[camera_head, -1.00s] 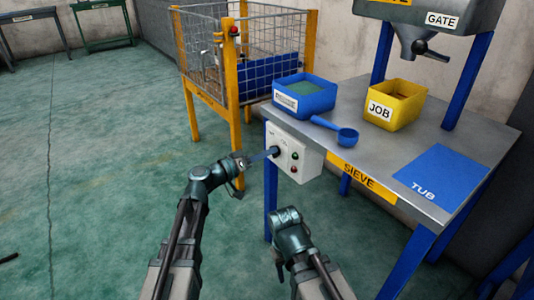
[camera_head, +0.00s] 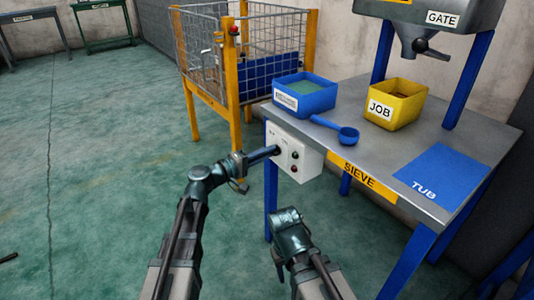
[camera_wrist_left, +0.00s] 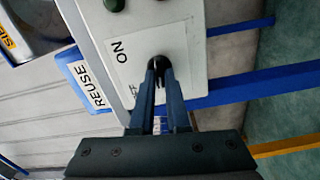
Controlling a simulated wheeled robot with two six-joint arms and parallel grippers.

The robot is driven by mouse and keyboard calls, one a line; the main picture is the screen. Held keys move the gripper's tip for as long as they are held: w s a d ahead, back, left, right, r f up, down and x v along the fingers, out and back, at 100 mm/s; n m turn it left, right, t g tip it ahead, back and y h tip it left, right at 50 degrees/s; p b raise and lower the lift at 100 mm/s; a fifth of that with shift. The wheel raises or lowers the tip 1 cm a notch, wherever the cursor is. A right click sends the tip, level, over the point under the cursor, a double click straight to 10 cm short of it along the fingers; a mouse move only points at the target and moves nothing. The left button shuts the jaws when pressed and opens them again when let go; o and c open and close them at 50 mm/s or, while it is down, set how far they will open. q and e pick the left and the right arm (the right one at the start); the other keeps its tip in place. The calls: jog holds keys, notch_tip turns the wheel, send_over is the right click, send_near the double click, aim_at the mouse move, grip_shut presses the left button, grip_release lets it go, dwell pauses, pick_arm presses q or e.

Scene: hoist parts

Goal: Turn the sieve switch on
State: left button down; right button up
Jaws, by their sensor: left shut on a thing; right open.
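The white switch box (camera_head: 297,158) is mounted on the front of the sieve table (camera_head: 440,135), with a black knob, a green button and a red button on its face. My left gripper (camera_head: 276,151) reaches the box from the left. In the left wrist view its fingers (camera_wrist_left: 160,80) are shut on the black switch knob (camera_wrist_left: 159,63), next to a plate marked ON; other lettering is partly hidden by the fingers. My right gripper (camera_head: 279,262) is low in front of the table, empty and clear of the box; its jaws are small in view.
On the table are a blue tub (camera_head: 305,97), a blue scoop (camera_head: 346,134) and a yellow JOB bin (camera_head: 395,104). The sieve hopper (camera_head: 428,22) with its gate hangs above. A yellow mesh cage (camera_head: 234,95) stands behind left.

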pick_arm(q)
jog(key=shift+f+n, duration=0.2)
jog(key=shift+n, duration=3.4)
jog(key=c, duration=0.9)
grip_release()
jog(key=shift+s, duration=0.1)
jog(key=v, duration=1.3)
jog(key=shift+s+a, duration=0.2)
jog(key=shift+a, duration=0.15)
